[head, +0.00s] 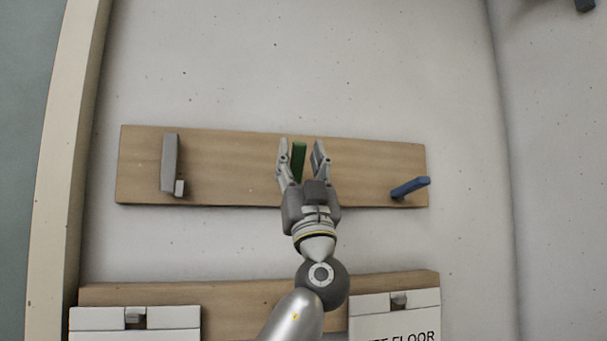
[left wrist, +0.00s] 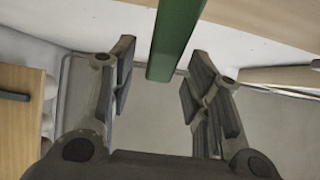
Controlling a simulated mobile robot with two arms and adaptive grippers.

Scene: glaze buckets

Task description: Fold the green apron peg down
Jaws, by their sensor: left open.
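The green apron peg (head: 298,158) stands near the middle of the upper wooden board (head: 235,175). It looks upright along the board, with its lower part hidden behind my gripper. My left gripper (head: 302,160) is open in front of the board, with one finger on each side of the peg in the picture. In the left wrist view the green peg (left wrist: 175,42) comes down from the top edge between the two open fingers, with a gap on both sides. I cannot tell any contact. My right gripper is not in view.
A grey peg (head: 170,165) is folded up at the board's left, and a blue peg (head: 410,187) sticks out at its right. A lower board (head: 240,295) carries white signs (head: 395,318). The wall (head: 300,75) above is clear.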

